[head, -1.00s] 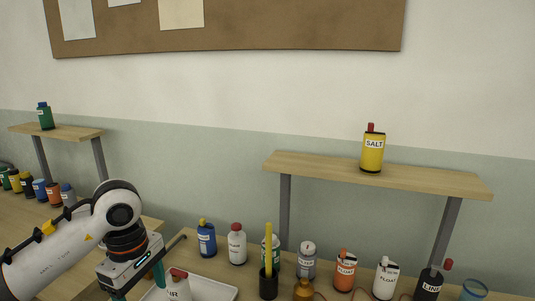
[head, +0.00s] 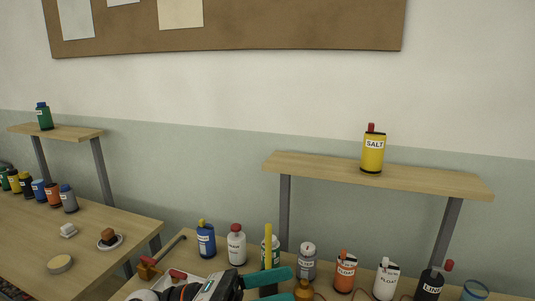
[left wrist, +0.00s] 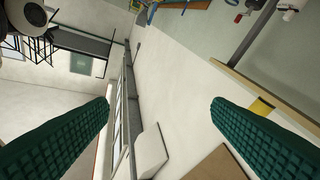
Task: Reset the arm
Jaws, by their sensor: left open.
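My left gripper (head: 288,285) is low in the head view, at the bottom middle, with its teal fingers pointing right. It is open, and I see nothing between the fingers. In the left wrist view, the two teal ridged fingers (left wrist: 160,106) are spread wide, with the room's wall and floor beyond them. My right gripper is in neither view.
Several labelled bottles stand along the bench close to my left gripper, including a blue one (head: 206,240) and an orange one (head: 345,271). A yellow SALT bottle (head: 373,154) stands on the raised shelf (head: 420,183). A side table (head: 100,260) is at left.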

